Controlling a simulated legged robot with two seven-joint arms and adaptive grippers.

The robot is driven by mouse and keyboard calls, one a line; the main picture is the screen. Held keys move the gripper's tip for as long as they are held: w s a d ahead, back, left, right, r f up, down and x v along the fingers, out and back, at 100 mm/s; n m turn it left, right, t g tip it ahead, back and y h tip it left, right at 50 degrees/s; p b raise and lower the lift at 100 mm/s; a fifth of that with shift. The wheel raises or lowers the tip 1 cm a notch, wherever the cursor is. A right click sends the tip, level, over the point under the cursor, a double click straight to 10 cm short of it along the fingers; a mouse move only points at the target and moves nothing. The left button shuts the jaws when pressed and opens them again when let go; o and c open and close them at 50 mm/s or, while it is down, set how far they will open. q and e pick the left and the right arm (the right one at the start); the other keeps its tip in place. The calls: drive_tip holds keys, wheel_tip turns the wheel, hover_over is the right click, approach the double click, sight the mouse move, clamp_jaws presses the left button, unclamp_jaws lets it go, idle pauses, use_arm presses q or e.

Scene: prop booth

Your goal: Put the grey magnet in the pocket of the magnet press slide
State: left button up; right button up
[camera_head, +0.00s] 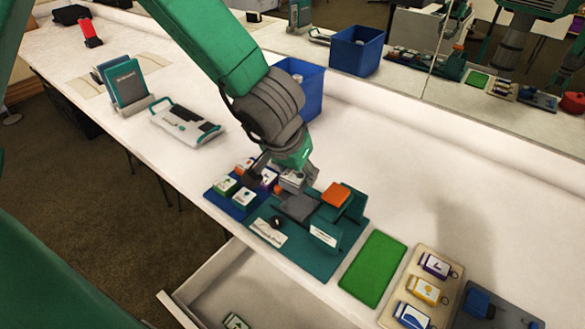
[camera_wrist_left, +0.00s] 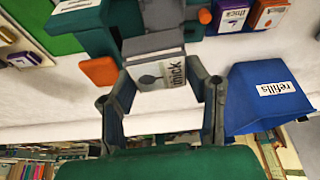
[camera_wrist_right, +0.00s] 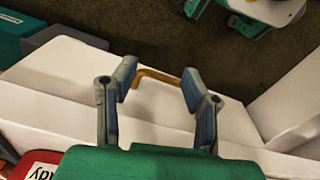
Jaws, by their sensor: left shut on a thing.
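The grey magnet (camera_head: 292,181), with a white label, is between the fingers of my left gripper (camera_head: 278,178). In the left wrist view the magnet (camera_wrist_left: 157,73) shows a dark spoon-like mark and the word "thick", and the fingers close on its sides. The magnet press (camera_head: 330,235) is teal with an orange block (camera_head: 336,195) and a grey slide (camera_head: 299,207). The magnet is just beside or above the slide; I cannot tell if they touch. The slide's pocket is not clearly seen. My right gripper (camera_wrist_right: 158,75) is open and empty, seen only in the right wrist view.
A blue tray (camera_head: 232,202) of several labelled blocks adjoins the press at left. A blue refills bin (camera_head: 308,88) stands behind. A green mat (camera_head: 373,267) and a wooden board (camera_head: 395,297) with labelled pieces lie at right. An open drawer (camera_head: 215,285) is in front. An orange-brown handle-like piece (camera_wrist_right: 155,75) lies beyond my right fingers.

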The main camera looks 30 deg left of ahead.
use_arm(q)
drive_tip(key=b, duration=0.4)
approach(304, 199)
drive_tip(key=w+r, duration=0.1)
drive_tip(key=w, duration=0.1)
drive_tip(key=shift+w+f+m, duration=0.1)
drive_tip(key=shift+f+m, duration=0.05)
drive_tip(key=shift+m, duration=0.15)
drive_tip(key=shift+d+f+b, duration=0.1)
drive_tip(key=shift+f+b, duration=0.55)
drive_tip(key=shift+b, duration=0.2)
wheel_tip(304, 199, down, 4)
drive_tip(key=b, duration=0.5)
drive_tip(key=shift+f, duration=0.7)
drive_tip(key=o, duration=1.4)
drive_tip(key=shift+c, duration=0.2)
